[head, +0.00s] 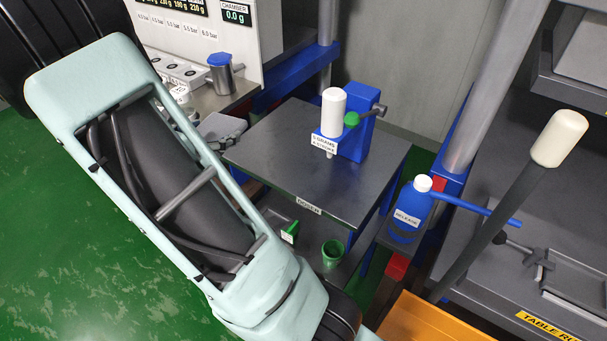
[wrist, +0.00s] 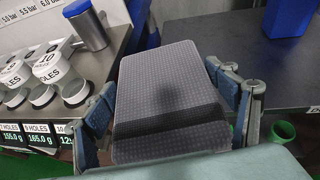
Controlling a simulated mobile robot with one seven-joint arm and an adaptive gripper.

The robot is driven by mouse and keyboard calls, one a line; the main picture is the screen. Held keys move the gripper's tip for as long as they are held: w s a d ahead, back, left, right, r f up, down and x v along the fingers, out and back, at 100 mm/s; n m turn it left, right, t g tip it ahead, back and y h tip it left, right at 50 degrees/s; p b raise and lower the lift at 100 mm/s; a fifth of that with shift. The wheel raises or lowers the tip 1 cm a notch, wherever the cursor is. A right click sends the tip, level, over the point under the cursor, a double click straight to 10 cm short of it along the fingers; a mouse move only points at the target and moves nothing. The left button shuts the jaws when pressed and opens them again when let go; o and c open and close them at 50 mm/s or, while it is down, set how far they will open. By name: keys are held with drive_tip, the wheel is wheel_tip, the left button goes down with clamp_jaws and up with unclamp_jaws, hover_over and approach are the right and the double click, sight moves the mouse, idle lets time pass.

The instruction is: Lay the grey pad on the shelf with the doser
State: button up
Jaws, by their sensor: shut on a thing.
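The grey pad (wrist: 168,85), a textured block, fills the middle of the wrist view. My gripper (wrist: 165,98) is shut on it, with one blue-grey finger at each side. In the head view a grey part of the pad or gripper shows past my arm, at the shelf's left edge; I cannot tell which. The shelf (head: 270,150) is a dark flat plate with a label on its front edge; it also shows at the right of the wrist view (wrist: 285,80). The doser (head: 333,112), a white bottle in a blue bracket with a green knob, stands at its back.
A lower shelf holds a green cup (head: 332,253) and a small green scoop-like thing (head: 290,232). A blue release bottle (head: 408,210) stands to the right. A blue-lidded metal canister (head: 221,74) stands on the left bench. The shelf's front and middle are clear.

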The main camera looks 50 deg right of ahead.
sight(270, 152)
drive_tip(key=s+d+m+g+b, duration=0.25)
drive_tip(key=s+d+b, duration=0.35)
drive_tip(key=d, duration=0.6)
drive_tip(key=shift+h, duration=0.3)
drive_tip(key=f+b, duration=0.1)
drive_tip(key=f, duration=0.3)
drive_tip(key=f+b, duration=0.1)
drive_tip(key=f, duration=0.4)
drive_tip(key=shift+w+d, duration=0.1)
drive_tip(key=shift+d, duration=0.1)
drive_tip(key=shift+f, duration=0.15)
drive_tip(key=shift+f+b, duration=0.15)
drive_tip(key=shift+b, duration=0.15)
drive_tip(key=o, duration=1.2)
